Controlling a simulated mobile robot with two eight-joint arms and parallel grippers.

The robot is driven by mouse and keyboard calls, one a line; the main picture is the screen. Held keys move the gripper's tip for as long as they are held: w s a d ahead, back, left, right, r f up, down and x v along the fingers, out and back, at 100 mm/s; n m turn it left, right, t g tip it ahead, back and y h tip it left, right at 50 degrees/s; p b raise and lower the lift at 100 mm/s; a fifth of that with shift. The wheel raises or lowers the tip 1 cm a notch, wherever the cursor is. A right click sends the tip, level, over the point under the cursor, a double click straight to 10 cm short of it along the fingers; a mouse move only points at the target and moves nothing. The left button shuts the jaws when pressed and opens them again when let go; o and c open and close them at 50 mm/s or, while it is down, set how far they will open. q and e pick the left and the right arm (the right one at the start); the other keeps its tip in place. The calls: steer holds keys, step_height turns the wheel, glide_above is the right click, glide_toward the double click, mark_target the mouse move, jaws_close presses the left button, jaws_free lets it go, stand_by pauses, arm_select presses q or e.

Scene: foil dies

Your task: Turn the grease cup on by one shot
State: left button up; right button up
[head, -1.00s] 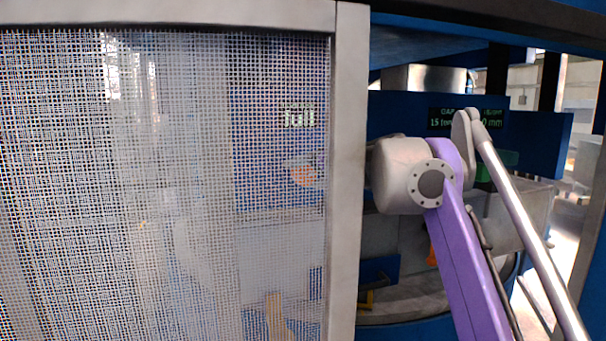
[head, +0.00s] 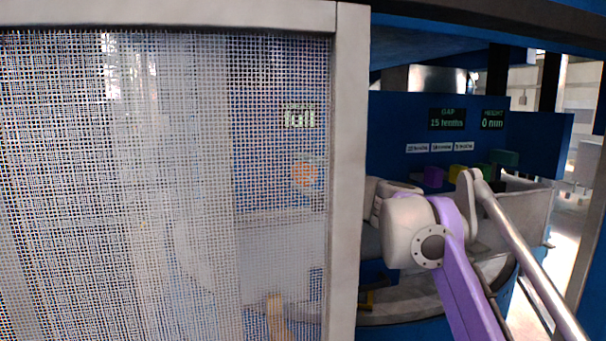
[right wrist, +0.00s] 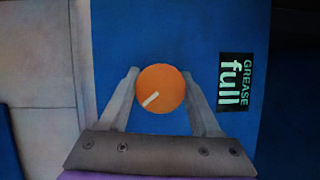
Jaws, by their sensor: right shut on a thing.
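The grease cup (right wrist: 172,80) is a round orange knob on a blue panel, with a white line running from near its middle to the lower left. In the right wrist view my right gripper (right wrist: 160,74) has one finger on each side of the knob and is shut on it. In the head view the grease cup (head: 306,174) shows blurred through the mesh, and the right gripper's fingers cannot be made out there. A display (right wrist: 236,82) beside the knob reads "GREASE full"; it also shows through the mesh (head: 300,116). My left gripper is not in view.
A mesh guard with a grey frame post (head: 347,170) covers the left half of the head view. My right arm reaches in through the opening right of it. Behind are gap and height displays (head: 447,119) reading 15 tenths and 0 mm, and several coloured blocks (head: 504,158).

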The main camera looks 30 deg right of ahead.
steer(key=m+t, duration=0.1)
steer(key=m, duration=0.3)
steer(key=shift+m+t+h, duration=1)
steer(key=shift+m, duration=1.4)
steer(key=shift+r+m, duration=0.1)
steer(key=shift+m, duration=0.3)
steer(key=o, duration=1.4)
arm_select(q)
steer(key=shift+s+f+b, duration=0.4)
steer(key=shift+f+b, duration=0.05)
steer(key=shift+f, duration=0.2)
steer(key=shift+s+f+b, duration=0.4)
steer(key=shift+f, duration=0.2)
arm_select(e)
steer(key=shift+v, duration=5.45)
